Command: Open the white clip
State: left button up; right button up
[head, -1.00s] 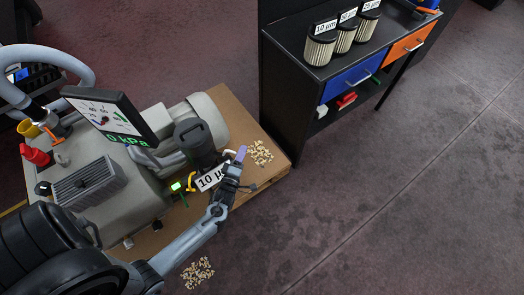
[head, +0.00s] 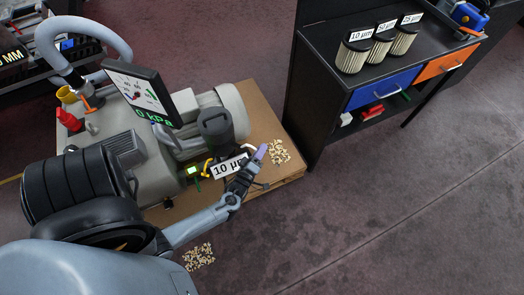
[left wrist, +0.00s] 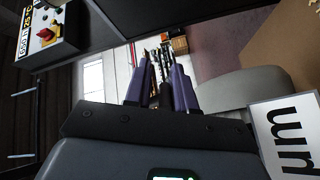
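The dark filter canister (head: 216,130) stands on the grey vacuum pump (head: 150,170). A small white piece, which looks like the white clip (head: 247,148), shows at the canister's right side, above the white "10 µm" label (head: 228,167). A yellow clip (head: 207,167) is on the canister's near left side. My left gripper (head: 261,153), with purple fingers, is just right of the white piece; I cannot tell if they touch. In the left wrist view its fingers (left wrist: 160,70) stand apart with nothing visible held between them. The white clip is not distinguishable there. My right gripper is not in view.
The pump sits on a wooden pallet (head: 262,110) with loose pellets (head: 279,151). A gauge display (head: 140,92) rises over the pump. A black cabinet (head: 315,100) with labelled filters (head: 355,55) stands at the right. More pellets (head: 198,257) lie on the floor. The right floor is clear.

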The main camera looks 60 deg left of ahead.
pick_arm(q)
jog(key=o, duration=0.5)
jog(key=shift+s+a+f, duration=0.1)
jog(key=shift+s+a, duration=0.2)
jog(key=shift+c, duration=0.2)
jog(key=shift+d, duration=0.15)
jog(key=p+v, duration=0.2)
jog(key=v, duration=0.8)
jog(key=shift+s+d, duration=0.25)
